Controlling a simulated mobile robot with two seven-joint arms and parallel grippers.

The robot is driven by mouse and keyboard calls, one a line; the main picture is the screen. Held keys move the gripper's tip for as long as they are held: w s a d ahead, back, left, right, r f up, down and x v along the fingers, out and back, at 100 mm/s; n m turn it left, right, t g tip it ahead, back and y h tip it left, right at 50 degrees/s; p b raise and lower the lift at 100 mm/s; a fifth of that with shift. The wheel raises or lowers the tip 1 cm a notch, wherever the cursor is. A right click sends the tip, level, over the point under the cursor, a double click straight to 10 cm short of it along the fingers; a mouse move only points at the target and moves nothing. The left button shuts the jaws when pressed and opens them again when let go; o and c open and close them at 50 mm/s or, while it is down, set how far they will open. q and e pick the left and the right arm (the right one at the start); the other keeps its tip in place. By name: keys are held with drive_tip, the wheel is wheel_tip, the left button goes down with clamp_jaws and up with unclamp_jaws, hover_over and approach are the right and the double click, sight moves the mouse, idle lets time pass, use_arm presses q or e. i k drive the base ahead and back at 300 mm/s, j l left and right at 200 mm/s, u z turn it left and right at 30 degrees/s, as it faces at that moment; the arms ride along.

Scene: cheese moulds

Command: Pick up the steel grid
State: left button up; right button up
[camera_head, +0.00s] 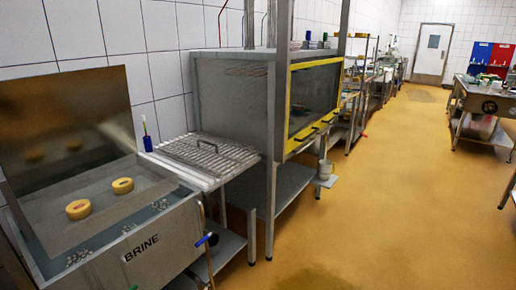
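The steel grid (203,153) lies flat on a white-topped side stand between the brine tank and a tall steel cabinet. It has thin parallel bars and a raised handle across its middle. Nothing lies on top of it. Neither of my grippers shows in the head view.
The brine tank (178,238) stands at the left with its lid raised; two yellow cheeses (122,186) are in it. A steel cabinet with a yellow-framed window (314,95) stands right of the grid. The ochre floor (400,190) is open in front. Another table (459,100) is at right.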

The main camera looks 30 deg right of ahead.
sight(215, 173)
drive_tip(key=z, duration=0.45)
drive_tip(key=i+l+u, duration=0.1)
drive_tip(key=u, duration=0.3)
drive_tip(key=i+l+u, duration=0.1)
drive_tip(key=u, duration=0.25)
drive_tip(key=l+u, duration=0.2)
drive_tip(key=u, duration=0.2)
drive_tip(key=i+l+u, duration=0.1)
drive_tip(key=l+u, duration=0.15)
drive_tip(key=l, duration=0.15)
drive_tip(key=l+u, duration=0.2)
drive_tip(key=l, duration=0.25)
drive_tip(key=i+l+u, duration=0.1)
drive_tip(key=l, duration=0.75)
drive_tip(key=l+u, duration=0.15)
drive_tip(key=l, duration=0.75)
